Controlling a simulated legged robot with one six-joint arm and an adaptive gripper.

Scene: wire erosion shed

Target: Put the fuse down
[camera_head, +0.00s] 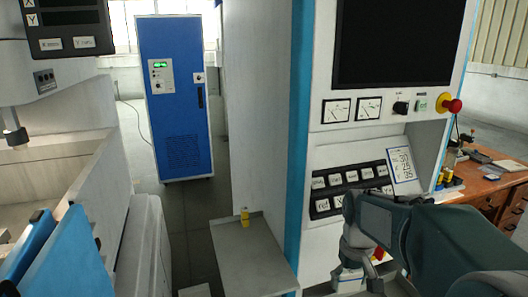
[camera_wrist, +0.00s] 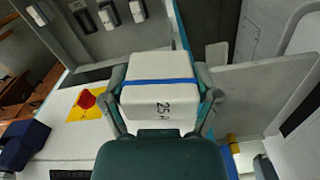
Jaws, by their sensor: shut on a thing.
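The fuse (camera_wrist: 150,110) is a white block with a blue band and "25 A" printed on it. It fills the middle of the wrist view. My gripper (camera_wrist: 161,78) is shut on it, with one finger against each side. In the head view my gripper (camera_head: 352,252) hangs at the right, in front of the machine's control panel.
A grey shelf (camera_head: 250,262) with a small yellow item (camera_head: 245,217) stands left of my gripper. The control panel has a red stop button (camera_head: 452,105). A red knob (camera_wrist: 86,99) on a yellow plate is near the fuse. A wooden desk (camera_head: 482,190) stands at right.

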